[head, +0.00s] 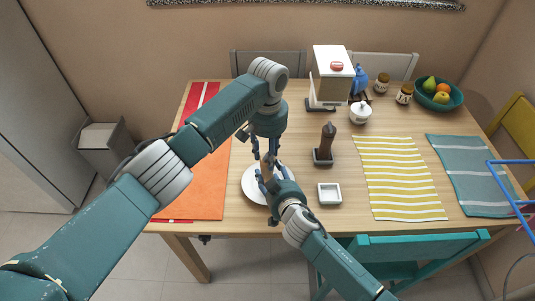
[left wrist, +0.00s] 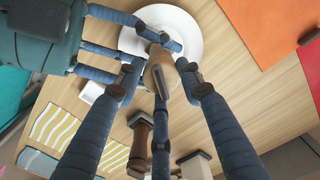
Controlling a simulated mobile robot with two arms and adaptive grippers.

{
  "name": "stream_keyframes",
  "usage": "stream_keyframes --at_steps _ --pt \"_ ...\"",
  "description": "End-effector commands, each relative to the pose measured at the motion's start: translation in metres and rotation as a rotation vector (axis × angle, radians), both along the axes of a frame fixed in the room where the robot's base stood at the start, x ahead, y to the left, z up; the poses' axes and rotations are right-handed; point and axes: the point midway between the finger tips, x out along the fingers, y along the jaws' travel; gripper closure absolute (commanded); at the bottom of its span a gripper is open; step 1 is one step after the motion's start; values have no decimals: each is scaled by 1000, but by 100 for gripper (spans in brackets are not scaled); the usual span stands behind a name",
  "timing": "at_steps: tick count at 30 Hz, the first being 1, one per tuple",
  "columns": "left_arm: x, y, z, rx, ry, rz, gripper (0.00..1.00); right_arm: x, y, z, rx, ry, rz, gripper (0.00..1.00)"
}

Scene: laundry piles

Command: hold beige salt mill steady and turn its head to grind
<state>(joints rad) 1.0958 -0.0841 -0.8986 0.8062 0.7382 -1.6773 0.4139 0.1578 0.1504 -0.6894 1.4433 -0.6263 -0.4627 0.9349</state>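My right gripper (head: 270,179) reaches in lower, from the front. Its fingers (left wrist: 160,42) appear closed around the mill's body, partly hidden behind the head.
A dark brown mill (head: 327,140) on a dark base and a small square white dish (head: 329,194) stand to the right. An orange cloth (head: 203,190) lies left. A teal chair (head: 420,246) stands at the front edge.

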Motion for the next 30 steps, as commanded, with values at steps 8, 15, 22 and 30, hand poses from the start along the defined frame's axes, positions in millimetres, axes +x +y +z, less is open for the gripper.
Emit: stream_keyframes --at_steps 8,15,22,30 --pt "-1 0 0 1 2 -9 90 0 -1 0 0 1 -1 87" --pt "-1 0 0 0 4 -176 90 0 -1 0 1 1 -3 87" --pt "-1 0 1 1 5 -225 90 1 -2 -1 0 2 -4 87" --pt "-1 0 0 1 5 -223 45 1 -2 -1 -1 2 -4 87"
